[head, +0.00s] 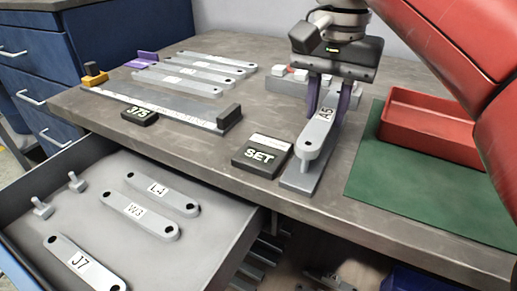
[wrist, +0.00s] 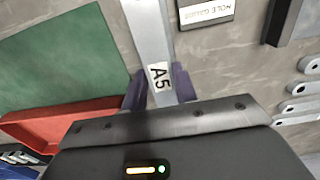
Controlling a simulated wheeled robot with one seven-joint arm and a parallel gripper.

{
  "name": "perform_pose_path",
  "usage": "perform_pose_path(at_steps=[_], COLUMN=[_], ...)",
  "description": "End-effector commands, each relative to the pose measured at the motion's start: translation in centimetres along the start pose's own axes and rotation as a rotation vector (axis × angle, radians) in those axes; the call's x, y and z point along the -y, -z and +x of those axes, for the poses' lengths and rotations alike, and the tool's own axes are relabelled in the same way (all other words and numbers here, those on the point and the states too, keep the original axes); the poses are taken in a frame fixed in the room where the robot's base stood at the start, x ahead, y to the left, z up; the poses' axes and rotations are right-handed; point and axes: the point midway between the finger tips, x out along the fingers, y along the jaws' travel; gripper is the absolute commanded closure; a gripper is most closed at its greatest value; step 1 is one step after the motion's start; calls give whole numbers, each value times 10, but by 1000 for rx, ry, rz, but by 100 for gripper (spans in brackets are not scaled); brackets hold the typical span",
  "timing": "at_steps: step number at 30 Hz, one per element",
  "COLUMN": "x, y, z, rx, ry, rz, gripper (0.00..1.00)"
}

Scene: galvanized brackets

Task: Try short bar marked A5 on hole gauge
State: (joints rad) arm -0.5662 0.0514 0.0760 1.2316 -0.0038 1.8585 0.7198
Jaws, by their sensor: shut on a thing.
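The short bar marked A5 (head: 319,131) is grey with a white label and rounded ends. My gripper (head: 332,98) is shut on it from above, with purple fingers on either side. The bar's near end is above or on the hole gauge (head: 298,184), a narrow grey plate at the table's front edge. I cannot tell whether the bar's hole is around a pin or whether the bar touches the plate. In the wrist view the A5 bar (wrist: 146,32) runs up between the fingers of my gripper (wrist: 160,88). Its far end is out of that view.
A red tray (head: 435,125) on a green mat (head: 400,190) is at right. A length gauge (head: 165,104) and several bars (head: 190,78) lie at left. The open drawer (head: 205,245) holds bars L4, W3 and J7.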

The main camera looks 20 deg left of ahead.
Motion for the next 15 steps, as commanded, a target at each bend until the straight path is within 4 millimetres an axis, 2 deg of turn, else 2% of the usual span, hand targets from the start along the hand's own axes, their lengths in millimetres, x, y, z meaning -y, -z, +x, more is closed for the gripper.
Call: perform_pose_path(at_steps=[3, 15], x=[0, 0], y=[0, 0], z=[-10, -31], rx=[0, -1], ry=[0, 1], rz=[0, 0], gripper=[100, 100])
